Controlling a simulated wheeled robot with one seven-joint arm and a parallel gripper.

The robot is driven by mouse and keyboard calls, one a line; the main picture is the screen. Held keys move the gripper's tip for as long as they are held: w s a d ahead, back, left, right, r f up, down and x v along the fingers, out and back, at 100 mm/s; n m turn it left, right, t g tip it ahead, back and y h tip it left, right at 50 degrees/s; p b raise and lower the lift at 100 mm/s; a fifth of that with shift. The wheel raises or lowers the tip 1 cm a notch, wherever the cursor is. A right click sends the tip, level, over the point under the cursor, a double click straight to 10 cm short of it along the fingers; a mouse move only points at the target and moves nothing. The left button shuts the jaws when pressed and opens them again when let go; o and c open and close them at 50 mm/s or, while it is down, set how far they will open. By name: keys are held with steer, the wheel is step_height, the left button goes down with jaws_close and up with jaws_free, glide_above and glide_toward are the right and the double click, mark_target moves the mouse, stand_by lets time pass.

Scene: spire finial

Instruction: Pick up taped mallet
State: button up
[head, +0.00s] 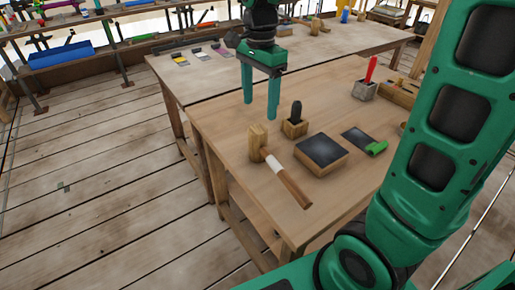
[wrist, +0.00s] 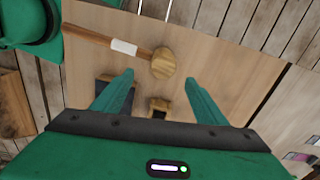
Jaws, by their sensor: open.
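The taped mallet (head: 283,175) lies on the near wooden table. It has a pale wooden head, a white tape band and a brown handle. In the head view the head (head: 258,142) is at the upper left and the handle points to the lower right. In the wrist view the mallet (wrist: 122,46) lies across the top, with its round-looking head (wrist: 164,63) just beyond the fingertips. My gripper (head: 260,110) is open and empty, above the table behind the mallet head. In the wrist view its two fingers (wrist: 163,76) are spread wide apart.
A wooden block holding a dark upright object (head: 295,127) stands right behind the mallet. A dark-topped wooden block (head: 321,154) is to its right, then a dark plate (head: 357,139) and a green-handled item (head: 376,148). A red-handled tool (head: 371,70) stands farther back. The table's left edge is near the mallet.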

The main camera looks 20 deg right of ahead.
mark_target(257, 129)
step_height(257, 129, down, 5)
steer(key=f, duration=0.4)
steer(key=shift+w+a, duration=0.15)
steer(key=shift+w, duration=0.2)
steer(key=shift+f, duration=0.65)
steer(key=c, duration=1.2)
